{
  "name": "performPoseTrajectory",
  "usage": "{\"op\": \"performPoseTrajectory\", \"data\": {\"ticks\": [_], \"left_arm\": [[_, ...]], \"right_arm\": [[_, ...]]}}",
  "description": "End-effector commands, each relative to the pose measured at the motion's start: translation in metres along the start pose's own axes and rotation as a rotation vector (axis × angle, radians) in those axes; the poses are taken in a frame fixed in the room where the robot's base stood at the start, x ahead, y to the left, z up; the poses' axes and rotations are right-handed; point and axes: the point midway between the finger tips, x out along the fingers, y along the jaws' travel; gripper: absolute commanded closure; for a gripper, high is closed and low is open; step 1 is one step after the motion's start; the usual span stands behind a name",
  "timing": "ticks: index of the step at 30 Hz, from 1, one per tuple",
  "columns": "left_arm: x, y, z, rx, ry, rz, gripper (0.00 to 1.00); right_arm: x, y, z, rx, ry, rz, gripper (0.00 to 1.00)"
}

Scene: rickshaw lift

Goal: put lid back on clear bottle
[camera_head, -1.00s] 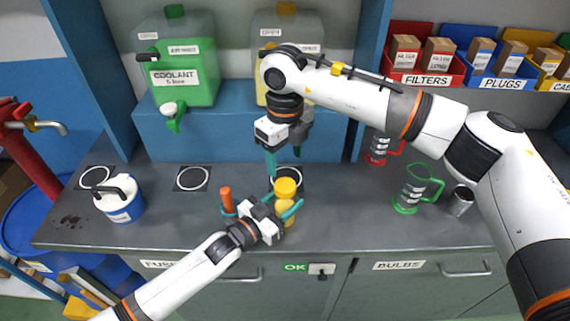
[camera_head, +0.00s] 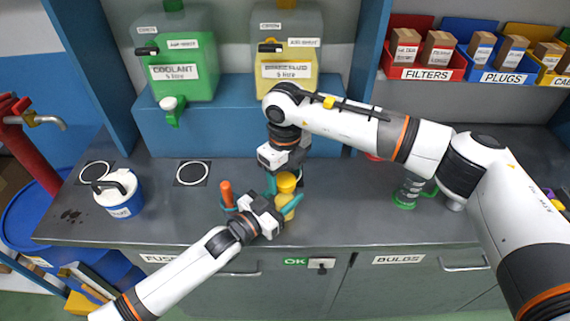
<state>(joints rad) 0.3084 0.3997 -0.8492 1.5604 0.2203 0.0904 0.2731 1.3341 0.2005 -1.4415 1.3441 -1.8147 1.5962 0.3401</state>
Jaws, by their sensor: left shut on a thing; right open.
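A small yellow bottle (camera_head: 287,208) stands at the front middle of the grey counter. Its body looks yellow rather than clear, and my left gripper partly hides it. My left gripper (camera_head: 281,206) comes in from the left and is shut on the bottle's body. A wide yellow lid (camera_head: 286,181) is at the bottle's top; I cannot tell whether it is seated. My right gripper (camera_head: 286,184) points down from above, open, with its fingers beside the lid. I cannot tell whether they touch it.
An orange cylinder (camera_head: 226,193) stands just left of the bottle. A white-and-blue can (camera_head: 120,195) is at the counter's left. Green and yellow jugs (camera_head: 184,62) (camera_head: 287,60) stand on a blue shelf (camera_head: 225,128) behind.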

Motion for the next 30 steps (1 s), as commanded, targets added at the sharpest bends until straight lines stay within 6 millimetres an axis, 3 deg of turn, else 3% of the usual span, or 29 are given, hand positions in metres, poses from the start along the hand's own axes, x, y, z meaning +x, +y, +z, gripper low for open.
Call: {"op": "performPoseTrajectory", "data": {"ticks": [9, 17, 25, 26, 30], "left_arm": [[0.0, 0.0002, -0.0001, 0.0, 0.0, 0.0, 1.0], [0.0, 0.0001, -0.0001, 0.0, 0.0, 0.0, 1.0], [0.0, 0.0002, -0.0001, 0.0, 0.0, 0.0, 1.0], [0.0, 0.0002, -0.0001, 0.0, 0.0, 0.0, 1.0], [0.0, 0.0002, -0.0001, 0.0, 0.0, 0.0, 1.0]], "right_arm": [[0.0017, 0.0, -0.0001, 0.0, 0.0, 0.001, 0.4], [0.0015, 0.0, -0.0001, 0.0, 0.0, 0.0, 0.83], [0.0014, 0.0, -0.0001, 0.006, 0.0, 0.0, 0.84], [0.0014, 0.0, -0.0001, 0.006, 0.0, 0.0, 0.52], [0.0014, 0.0, -0.0001, 0.005, 0.0, 0.0, 0.32]]}}
